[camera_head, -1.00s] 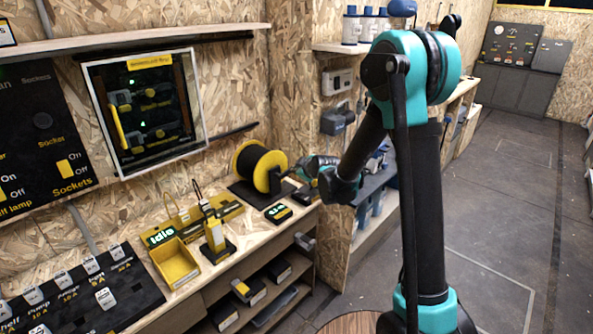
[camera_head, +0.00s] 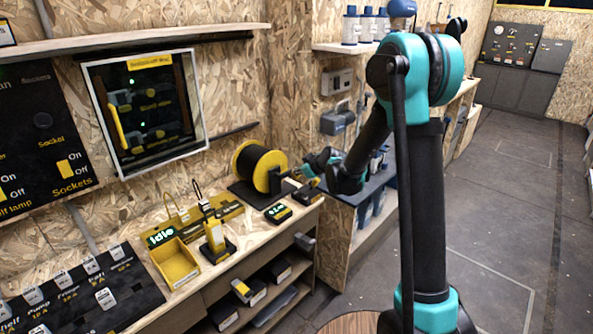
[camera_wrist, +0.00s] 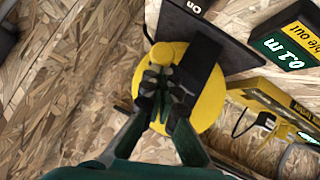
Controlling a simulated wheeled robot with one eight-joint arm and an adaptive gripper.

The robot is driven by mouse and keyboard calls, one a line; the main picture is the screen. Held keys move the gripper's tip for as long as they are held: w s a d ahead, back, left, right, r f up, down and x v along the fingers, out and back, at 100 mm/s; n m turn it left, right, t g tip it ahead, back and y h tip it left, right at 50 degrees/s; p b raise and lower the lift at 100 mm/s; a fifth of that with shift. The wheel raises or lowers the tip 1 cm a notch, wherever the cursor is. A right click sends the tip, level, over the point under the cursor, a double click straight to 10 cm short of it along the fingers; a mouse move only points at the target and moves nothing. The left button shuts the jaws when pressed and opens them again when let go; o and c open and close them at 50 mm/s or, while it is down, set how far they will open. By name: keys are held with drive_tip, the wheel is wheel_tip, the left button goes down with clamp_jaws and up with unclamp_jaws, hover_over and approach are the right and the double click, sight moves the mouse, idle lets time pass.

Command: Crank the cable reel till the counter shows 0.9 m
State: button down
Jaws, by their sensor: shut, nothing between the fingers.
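The cable reel (camera_head: 258,161), a black drum with yellow flanges, stands on a dark base at the right end of the bench. In the wrist view its yellow flange (camera_wrist: 207,104) lies right behind my fingers. The counter (camera_head: 278,213) is a small dark box with a yellow edge in front of the reel. My gripper (camera_head: 303,167) is at the reel's right side. In the wrist view my gripper (camera_wrist: 166,88) is shut and empty in front of the flange, hiding much of the crank area.
A yellow tray (camera_head: 165,251) and a display reading Idle (camera_head: 160,236) are left of the reel. A yellow handheld device (camera_head: 215,236) stands between tray and counter. The chipboard wall (camera_head: 230,100) is close behind. Open floor (camera_head: 510,220) lies right.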

drive_tip(key=m+g, duration=0.1)
drive_tip(key=f+m+g+y, duration=0.1)
drive_tip(key=w+f+g+y, duration=0.1)
drive_tip(key=shift+d+f+m, duration=0.25)
drive_tip(key=shift+d+m, duration=0.1)
drive_tip(key=shift+m, duration=0.05)
wheel_tip(320, 180, down, 2)
drive_tip(key=shift+s+f+m+g+y, duration=0.1)
drive_tip(key=shift+m+g+y, duration=1)
drive_tip(key=shift+m+y, duration=0.1)
drive_tip(key=shift+s+a+f+m+g+y, duration=0.25)
drive_tip(key=shift+f+m+g+y, duration=0.25)
drive_tip(key=shift+f+m+y, duration=0.15)
drive_tip(key=shift+s+a+f, duration=0.35)
drive_tip(key=shift+s+f, duration=0.1)
drive_tip(key=shift+f, duration=0.1)
drive_tip(key=shift+f, duration=0.1)
